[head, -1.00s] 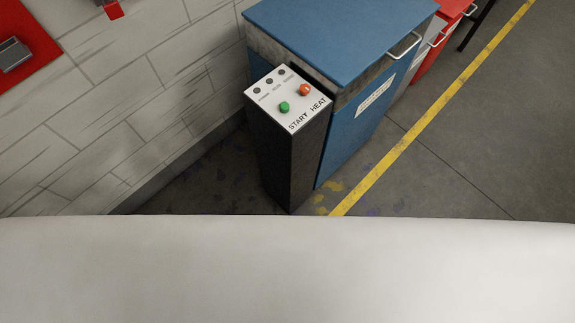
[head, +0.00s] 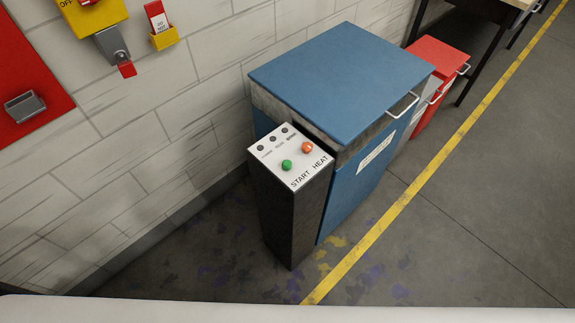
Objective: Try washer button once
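A dark pedestal (head: 292,222) with a pale sloped control panel (head: 272,166) stands in the middle of the head view. The panel carries a green button (head: 287,165), an orange button (head: 307,147) and several small dark indicators along its upper edge. Lettering reading START and HEAT runs along its front edge. A blue cabinet (head: 340,78) with a metal handle and a white label on its front stands right behind the pedestal. I cannot read the label. Neither of my grippers is in view.
A yellow floor line (head: 420,185) runs diagonally on the right, with open floor beyond it. A red bin (head: 438,62) and a table stand behind the cabinet. A block wall on the left holds a yellow switch box (head: 95,12) and a red board (head: 25,80).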

